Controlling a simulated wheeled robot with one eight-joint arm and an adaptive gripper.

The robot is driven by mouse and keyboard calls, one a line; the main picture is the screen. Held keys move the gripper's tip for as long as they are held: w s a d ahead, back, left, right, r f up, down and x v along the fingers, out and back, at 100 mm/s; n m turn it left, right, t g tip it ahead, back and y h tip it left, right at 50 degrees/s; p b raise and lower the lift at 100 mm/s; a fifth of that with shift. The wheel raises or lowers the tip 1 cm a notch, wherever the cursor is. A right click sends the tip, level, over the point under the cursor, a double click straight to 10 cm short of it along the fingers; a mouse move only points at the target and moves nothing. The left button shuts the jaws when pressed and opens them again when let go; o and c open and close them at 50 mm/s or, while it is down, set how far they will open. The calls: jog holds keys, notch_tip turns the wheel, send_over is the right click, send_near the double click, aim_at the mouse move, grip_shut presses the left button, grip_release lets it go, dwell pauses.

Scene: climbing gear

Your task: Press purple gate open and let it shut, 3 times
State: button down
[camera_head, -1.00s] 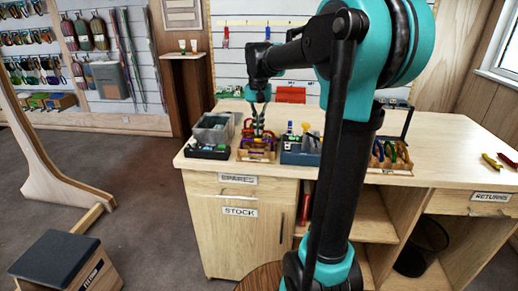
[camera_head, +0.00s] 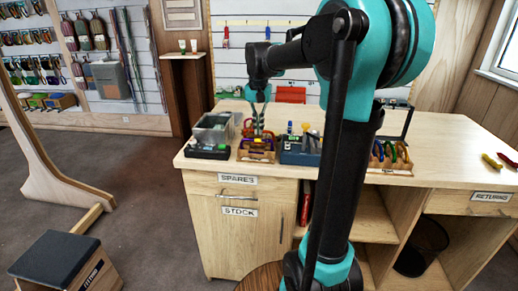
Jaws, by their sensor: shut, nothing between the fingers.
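A wooden rack (camera_head: 256,156) with carabiners stands near the front left edge of the counter. A purple carabiner (camera_head: 262,141) shows in it, small and partly hidden by my gripper; its gate is too small to make out. My gripper (camera_head: 258,132) points down right at the rack, over the carabiners. Its fingers are shut with nothing between them. I cannot tell whether the fingertips touch the purple carabiner.
A grey bin (camera_head: 212,130) and a dark tray (camera_head: 206,152) stand left of the rack. A blue box (camera_head: 298,155) with tools stands close on its right. Another carabiner rack (camera_head: 390,166) is farther right, beyond my arm. Pliers (camera_head: 494,162) lie at the far right.

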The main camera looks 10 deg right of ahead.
jog(key=shift+f, duration=0.55)
jog(key=shift+f, duration=0.35)
jog(key=shift+f, duration=0.6)
jog(key=shift+r, duration=3.55)
